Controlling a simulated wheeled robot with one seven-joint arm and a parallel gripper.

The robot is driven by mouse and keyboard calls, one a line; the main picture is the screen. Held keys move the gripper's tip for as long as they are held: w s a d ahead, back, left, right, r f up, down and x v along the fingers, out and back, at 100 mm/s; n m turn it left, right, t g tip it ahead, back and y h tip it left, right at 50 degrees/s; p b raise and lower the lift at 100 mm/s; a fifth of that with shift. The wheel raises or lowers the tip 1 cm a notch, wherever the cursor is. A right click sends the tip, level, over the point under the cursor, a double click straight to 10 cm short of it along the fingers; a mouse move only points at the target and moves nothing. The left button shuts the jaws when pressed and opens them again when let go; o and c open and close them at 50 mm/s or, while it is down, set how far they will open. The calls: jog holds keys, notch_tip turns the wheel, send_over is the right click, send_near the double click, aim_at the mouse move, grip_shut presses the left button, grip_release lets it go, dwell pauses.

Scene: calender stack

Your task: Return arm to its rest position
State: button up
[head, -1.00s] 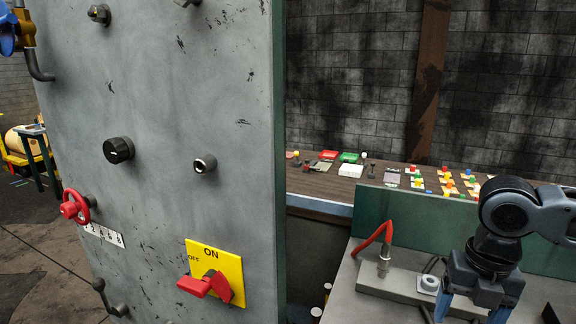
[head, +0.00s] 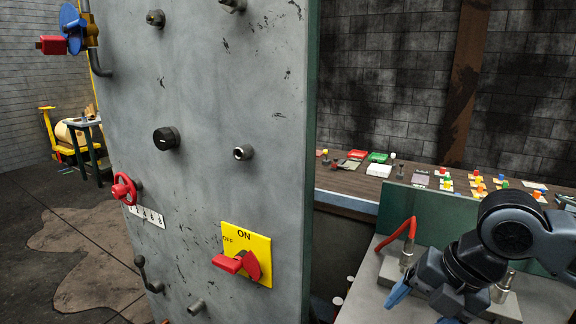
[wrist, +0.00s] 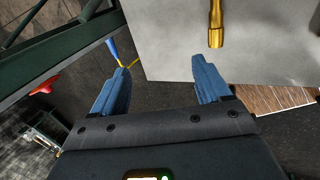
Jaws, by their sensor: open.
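My gripper (wrist: 163,82) is open, with its two blue fingers apart and nothing between them in the wrist view. In the head view my dark arm is folded at the lower right. One blue fingertip shows there, pointing down and left near the grey bench with the red-handled lever (head: 398,238). The rest of the gripper is partly hidden by the arm or cut off by the frame's bottom edge. The gripper is apart from the large grey panel (head: 205,190).
The panel carries a red switch on a yellow plate (head: 262,245), a red handwheel (head: 124,189) and black knobs (head: 166,139). A green upright plate (head: 420,210) stands behind the arm. A long table (head: 345,200) with small coloured items runs along the wall. Open floor (head: 60,225) lies at left.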

jog(key=w+a+r+m+t+y, duration=0.1)
jog(key=a+r+m+t+y, duration=0.5)
jog(key=a, duration=0.6)
jog(key=w+a+r+m+t+y, duration=0.2)
jog(key=a+r+m+y, duration=0.15)
jog(key=a+r, duration=0.65)
jog(key=s+d+f+m+t+h, duration=0.3)
jog(key=s+d+f+m+h, duration=0.25)
jog(key=s+f+m, duration=0.4)
jog(key=s+d+f+m+t+h, duration=0.35)
jog(key=s+f+m+h, duration=0.25)
jog(key=s+f+m, duration=0.35)
jog(key=s+d, duration=0.3)
jog(key=s, duration=0.4)
jog(key=s+d+g+h, duration=0.1)
jog(key=s+d, duration=0.3)
jog(key=s, duration=0.3)
jog(key=s+d+g, duration=0.1)
jog(key=s+d, duration=0.2)
jog(key=s, duration=0.4)
jog(key=shift+d+r, duration=0.3)
jog(key=shift+d, duration=0.05)
